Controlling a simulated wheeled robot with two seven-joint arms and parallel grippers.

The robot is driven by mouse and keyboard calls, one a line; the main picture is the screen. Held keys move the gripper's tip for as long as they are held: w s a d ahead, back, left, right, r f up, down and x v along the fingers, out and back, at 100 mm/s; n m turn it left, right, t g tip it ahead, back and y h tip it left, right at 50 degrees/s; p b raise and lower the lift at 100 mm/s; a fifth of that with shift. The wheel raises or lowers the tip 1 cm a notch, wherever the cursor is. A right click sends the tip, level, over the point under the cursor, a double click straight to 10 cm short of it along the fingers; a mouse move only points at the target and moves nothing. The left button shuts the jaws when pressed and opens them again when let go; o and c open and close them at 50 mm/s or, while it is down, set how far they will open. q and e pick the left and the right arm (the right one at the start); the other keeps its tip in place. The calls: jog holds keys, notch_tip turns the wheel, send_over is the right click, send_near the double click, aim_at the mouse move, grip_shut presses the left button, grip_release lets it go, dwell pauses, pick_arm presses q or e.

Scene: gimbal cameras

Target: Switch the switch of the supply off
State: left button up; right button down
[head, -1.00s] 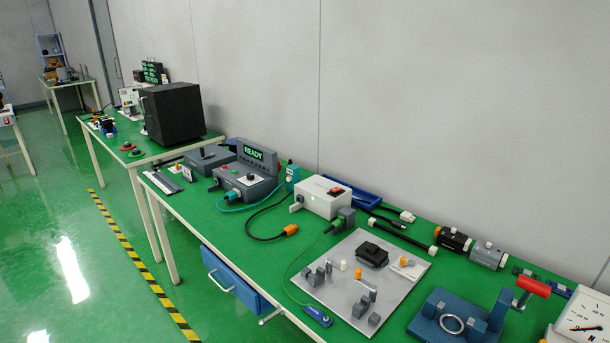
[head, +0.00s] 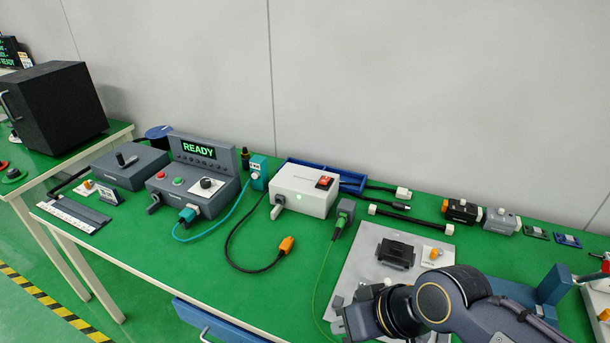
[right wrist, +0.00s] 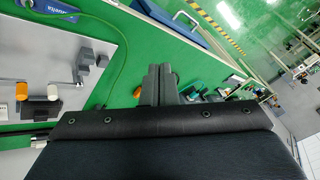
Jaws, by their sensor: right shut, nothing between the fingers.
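The supply is a white box (head: 302,192) on the green bench in the head view. My right gripper (head: 340,322) is low in the head view, in front of and to the right of the supply, over the front edge of the grey plate, well apart from the switch. In the right wrist view its fingers (right wrist: 158,82) are together and empty. My left gripper is not in view.
A grey console with a READY display (head: 198,150) stands left of the supply. A green-cabled connector (head: 342,217) stands close on the right. Behind is a blue tray (head: 350,180). The grey plate (head: 368,235) carries small parts.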

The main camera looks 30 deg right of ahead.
jog(key=shift+s+d, duration=0.1)
jog(key=shift+s, duration=0.05)
jog(key=w+d+r+m+t+h+p, duration=0.1)
jog(key=w+r+t+p, duration=0.2)
jog(key=w, duration=0.8)
jog(key=w+d+r+m+t+h+p, duration=0.1)
jog(key=w+d+r+t, duration=0.1)
jog(key=w+r, duration=0.6)
jog(key=w+d+r+m+t+h+p, duration=0.1)
jog(key=w+r+t+p, duration=0.15)
jog(key=w, duration=1.05)
jog(key=w+d+f+m+h+p, duration=0.2)
jog(key=w+d+f+h, duration=0.25)
jog(key=w, duration=0.25)
jog(key=d+f+m+g+h+p, duration=0.1)
jog(key=d+f+m+g+h, duration=0.2)
jog(key=f, duration=0.5)
jog(key=d+g+h, duration=0.1)
jog(key=d+h, duration=0.1)
jog(key=h, duration=0.1)
jog(key=shift+w+d+f+p, duration=0.2)
jog(key=shift+w+f+p, duration=0.15)
jog(key=shift+p, duration=0.05)
jog(key=shift+g+h, duration=0.25)
